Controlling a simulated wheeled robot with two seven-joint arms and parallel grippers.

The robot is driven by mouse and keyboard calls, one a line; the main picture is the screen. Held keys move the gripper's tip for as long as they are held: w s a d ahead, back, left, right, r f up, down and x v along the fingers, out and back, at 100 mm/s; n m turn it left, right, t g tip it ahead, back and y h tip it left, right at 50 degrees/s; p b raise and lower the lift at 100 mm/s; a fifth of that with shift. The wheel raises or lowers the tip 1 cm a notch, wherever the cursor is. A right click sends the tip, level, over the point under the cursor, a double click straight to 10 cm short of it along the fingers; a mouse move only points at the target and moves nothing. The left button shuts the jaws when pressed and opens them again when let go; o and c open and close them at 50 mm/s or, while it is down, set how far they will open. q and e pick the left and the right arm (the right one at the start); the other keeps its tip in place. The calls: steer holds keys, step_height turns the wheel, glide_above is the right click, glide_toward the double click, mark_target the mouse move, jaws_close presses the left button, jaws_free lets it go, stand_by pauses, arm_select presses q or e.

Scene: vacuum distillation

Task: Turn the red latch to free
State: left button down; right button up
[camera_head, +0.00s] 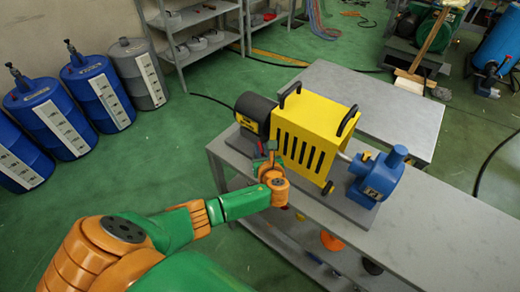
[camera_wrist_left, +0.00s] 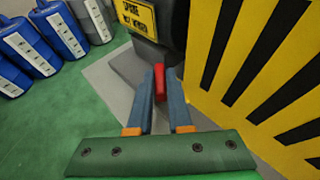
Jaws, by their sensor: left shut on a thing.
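The red latch (camera_wrist_left: 159,80) shows in the left wrist view as a small red piece between the two blue-grey fingers of my left gripper (camera_wrist_left: 161,98), which is shut on it. In the head view the latch (camera_head: 261,147) is a small red spot low on the dark motor (camera_head: 255,112), partly hidden by my left gripper (camera_head: 269,153). The yellow slotted guard (camera_head: 316,130) stands just right of the gripper. Whether the latch has turned cannot be told. My right gripper is not in view.
A blue pump (camera_head: 377,178) stands right of the guard on the grey bench (camera_head: 415,220). A second grey table (camera_head: 385,105) is behind. Several blue drums (camera_head: 95,85) and a shelf (camera_head: 195,35) stand at the back left. Green floor is clear left of the bench.

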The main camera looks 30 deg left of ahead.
arm_select(q)
steer(key=n+g+y+b, duration=0.1)
steer(key=n+g+b, duration=0.1)
steer(key=n+g+y+b, duration=0.1)
steer(key=b, duration=0.1)
steer(key=shift+w+d+f+n+y, duration=0.15)
steer(key=shift+w+n+y, duration=0.15)
steer(key=shift+n, duration=0.1)
steer(key=shift+n+g+y+b, duration=0.3)
steer(key=shift+n+g+b, duration=0.3)
steer(key=shift+g+b, duration=0.35)
steer(key=shift+w+r+b, duration=0.1)
steer(key=shift+r+b, duration=0.15)
steer(key=shift+b, duration=0.05)
steer(key=shift+r, duration=0.1)
steer(key=c, duration=0.9)
jaws_free()
steer(key=shift+o, duration=0.3)
